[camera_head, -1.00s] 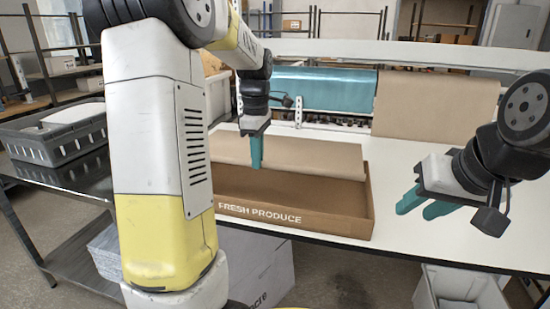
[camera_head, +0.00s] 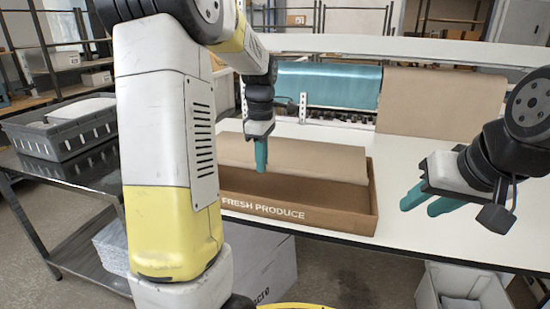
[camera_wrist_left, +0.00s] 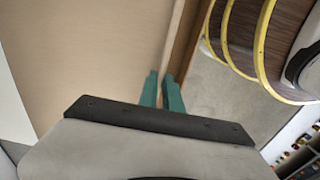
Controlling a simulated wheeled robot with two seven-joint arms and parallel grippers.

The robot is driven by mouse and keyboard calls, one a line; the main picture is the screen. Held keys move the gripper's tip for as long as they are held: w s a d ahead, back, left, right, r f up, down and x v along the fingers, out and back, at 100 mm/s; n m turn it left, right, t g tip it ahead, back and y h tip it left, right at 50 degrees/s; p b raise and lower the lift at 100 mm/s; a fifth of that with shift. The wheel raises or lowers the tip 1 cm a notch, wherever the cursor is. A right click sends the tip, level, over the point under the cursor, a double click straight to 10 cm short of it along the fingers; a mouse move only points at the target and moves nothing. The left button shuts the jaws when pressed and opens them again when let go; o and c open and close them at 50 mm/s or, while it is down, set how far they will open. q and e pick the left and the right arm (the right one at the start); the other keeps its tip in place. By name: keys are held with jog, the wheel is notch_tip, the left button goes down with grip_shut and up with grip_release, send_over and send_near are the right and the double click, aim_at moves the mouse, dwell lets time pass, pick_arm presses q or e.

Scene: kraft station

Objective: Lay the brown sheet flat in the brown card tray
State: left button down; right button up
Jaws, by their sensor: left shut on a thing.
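The brown card tray (camera_head: 345,218), marked "FRESH PRODUCE", sits on the white table with its open top up. The brown sheet (camera_head: 310,158) lies over the tray's back part, sloping, with its near edge inside the tray and its far part beyond the back wall. My left gripper (camera_head: 261,167) points down at the sheet's near edge, left of the tray's middle, and is shut on the sheet. In the left wrist view its fingers (camera_wrist_left: 162,88) are close together beside a brown surface and the tray wall (camera_wrist_left: 182,40). My right gripper (camera_head: 425,205) is open and empty, right of the tray.
A teal roll (camera_head: 330,86) and hanging brown paper (camera_head: 440,105) stand behind the tray. A grey crate (camera_head: 70,133) is on the metal side table at left. A light bin (camera_head: 462,290) is below the table. The white tabletop (camera_head: 400,165) right of the tray is clear.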

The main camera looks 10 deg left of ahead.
pick_arm(q)
jog(key=shift+f, duration=4.95)
jog(key=c, duration=1.5)
grip_release()
jog(key=shift+o, duration=0.2)
jog(key=shift+r, duration=0.1)
